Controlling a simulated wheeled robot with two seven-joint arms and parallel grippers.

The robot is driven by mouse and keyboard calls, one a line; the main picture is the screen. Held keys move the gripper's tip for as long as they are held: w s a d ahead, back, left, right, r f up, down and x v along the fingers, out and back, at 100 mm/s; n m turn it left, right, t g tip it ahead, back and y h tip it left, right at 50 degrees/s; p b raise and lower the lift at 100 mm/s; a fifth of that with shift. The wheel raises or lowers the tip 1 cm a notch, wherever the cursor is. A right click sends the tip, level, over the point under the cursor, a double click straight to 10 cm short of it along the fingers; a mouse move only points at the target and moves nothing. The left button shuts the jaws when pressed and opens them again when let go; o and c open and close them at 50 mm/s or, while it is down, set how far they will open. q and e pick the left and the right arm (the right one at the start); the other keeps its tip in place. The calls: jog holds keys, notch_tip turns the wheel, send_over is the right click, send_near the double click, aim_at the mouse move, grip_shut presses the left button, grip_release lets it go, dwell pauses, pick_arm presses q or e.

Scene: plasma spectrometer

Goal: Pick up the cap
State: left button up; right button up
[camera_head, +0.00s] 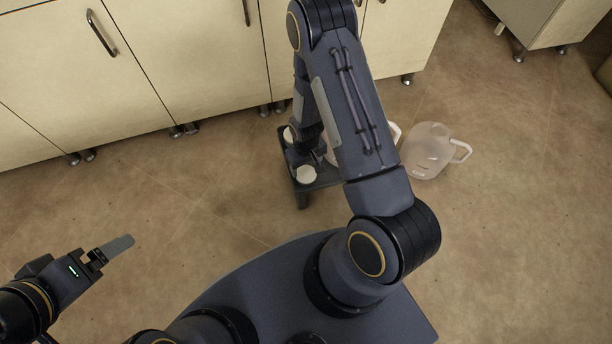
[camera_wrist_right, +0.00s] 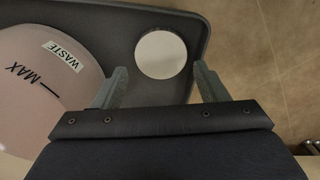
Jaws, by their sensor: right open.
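A white round cap (camera_wrist_right: 161,54) lies on a dark tray (camera_wrist_right: 192,22) in the right wrist view. My right gripper (camera_wrist_right: 162,82) is open and empty, its two fingers apart, with the cap just beyond and between the fingertips. In the head view the right gripper (camera_head: 301,150) is small and partly hidden above the dark tray (camera_head: 325,178). Two white round pieces show there, one near the front (camera_head: 306,174) and one at the back left (camera_head: 287,134); I cannot tell which is the cap. My left gripper (camera_head: 112,249) is at the lower left, away from the tray.
A pinkish container (camera_wrist_right: 45,95) labelled WASTE and MAX stands on the tray beside the right gripper. A translucent jug (camera_head: 427,150) with a handle stands on the floor right of the tray. Cream cabinets (camera_head: 190,60) line the back. Brown floor is open at left and right.

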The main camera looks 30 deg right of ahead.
aim_at(306, 175)
jog(key=f, duration=0.1)
jog(key=f+b, duration=0.1)
jog(key=f, duration=0.1)
jog(key=f+b, duration=0.1)
jog(key=shift+s+f, duration=0.25)
jog(key=shift+f, duration=0.15)
jog(key=shift+c, duration=0.4)
jog(key=shift+a, duration=0.1)
jog(key=c, duration=0.5)
jog(key=shift+r, duration=0.15)
